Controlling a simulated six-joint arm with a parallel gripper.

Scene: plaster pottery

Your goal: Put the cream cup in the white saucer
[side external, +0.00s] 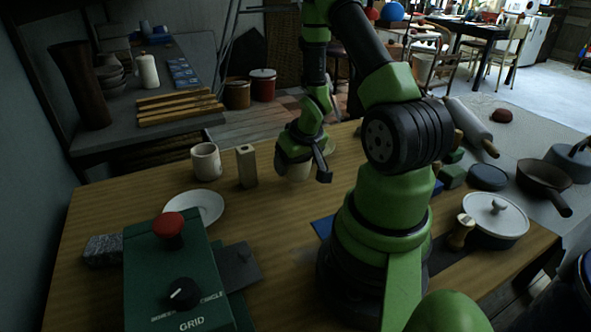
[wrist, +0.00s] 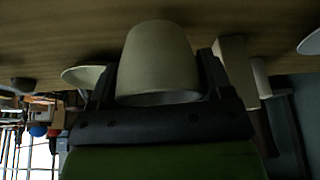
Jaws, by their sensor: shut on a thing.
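My gripper (side external: 303,163) is over the middle of the wooden table, shut on the cream cup (wrist: 158,58). In the wrist view the cup sits between the two fingers (wrist: 160,78). In the side external view the cup (side external: 298,173) is mostly hidden by the gripper; I cannot tell whether it touches the table. The white saucer (side external: 194,207) lies flat and empty on the table, left of and nearer than the gripper. A white rim at the right edge of the wrist view (wrist: 312,42) looks like this saucer.
A wooden block (side external: 246,167) stands upright between my gripper and an off-white mug (side external: 206,162). A pale dish (wrist: 82,75) lies on the cup's other side. A green control box (side external: 165,270) with a red knob stands in front of the saucer.

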